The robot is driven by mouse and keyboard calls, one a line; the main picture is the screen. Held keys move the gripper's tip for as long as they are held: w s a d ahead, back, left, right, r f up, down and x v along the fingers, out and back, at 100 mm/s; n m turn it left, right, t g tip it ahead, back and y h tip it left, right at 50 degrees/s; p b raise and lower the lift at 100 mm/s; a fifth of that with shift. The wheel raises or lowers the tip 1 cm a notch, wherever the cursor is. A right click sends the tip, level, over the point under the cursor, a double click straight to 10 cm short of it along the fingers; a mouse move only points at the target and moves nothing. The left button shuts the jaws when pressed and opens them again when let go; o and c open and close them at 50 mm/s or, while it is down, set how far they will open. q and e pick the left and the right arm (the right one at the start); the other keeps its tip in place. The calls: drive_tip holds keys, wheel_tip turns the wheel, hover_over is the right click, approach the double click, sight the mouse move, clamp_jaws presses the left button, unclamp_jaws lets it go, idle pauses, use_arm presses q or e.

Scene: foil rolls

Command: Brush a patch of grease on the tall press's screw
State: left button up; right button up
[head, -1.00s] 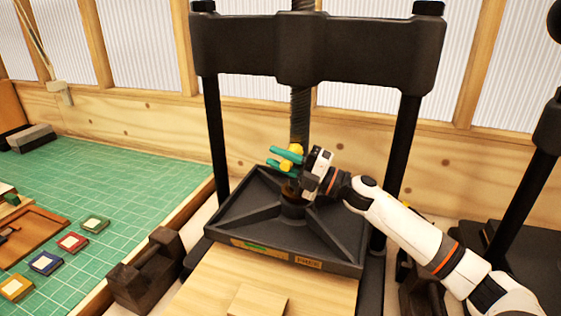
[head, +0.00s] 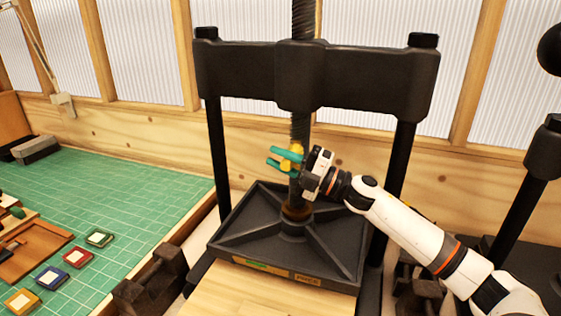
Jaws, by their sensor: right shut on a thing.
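The tall press (head: 315,75) stands in the middle, a black frame with a threaded screw (head: 303,18) running down through its crossbeam to a black platen (head: 248,222). My right gripper (head: 288,161) reaches in from the right, its teal fingers shut on a yellow-handled thing, seemingly the brush (head: 297,151), in front of the lower screw. The brush's bristles cannot be made out. A brownish, grease-like patch (head: 297,212) shows around the screw's foot at the platen hub. Whether the brush touches the screw cannot be told. My left gripper is out of view.
A green cutting mat (head: 110,190) covers the bench at left, with several small coloured square pads such as a red one (head: 79,256). A dark iron block (head: 150,280) stands by the press's left. Another black press part (head: 545,150) stands at right.

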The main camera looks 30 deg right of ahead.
drive_tip(key=shift+r+p, duration=1.5)
drive_tip(key=shift+r, duration=0.7)
drive_tip(key=shift+f+b, duration=5.2)
drive_tip(key=shift+f, duration=1.15)
drive_tip(key=shift+r+p, duration=5.1)
drive_tip(key=shift+r, duration=1.25)
drive_tip(key=shift+f+b, duration=0.65)
drive_tip(key=shift+f, duration=0.1)
wheel_tip(320, 180, down, 11)
drive_tip(key=b, duration=0.9)
drive_tip(key=shift+s+a+p, duration=0.55)
drive_tip(key=shift+s+a, duration=1.45)
drive_tip(key=shift+a, duration=0.2)
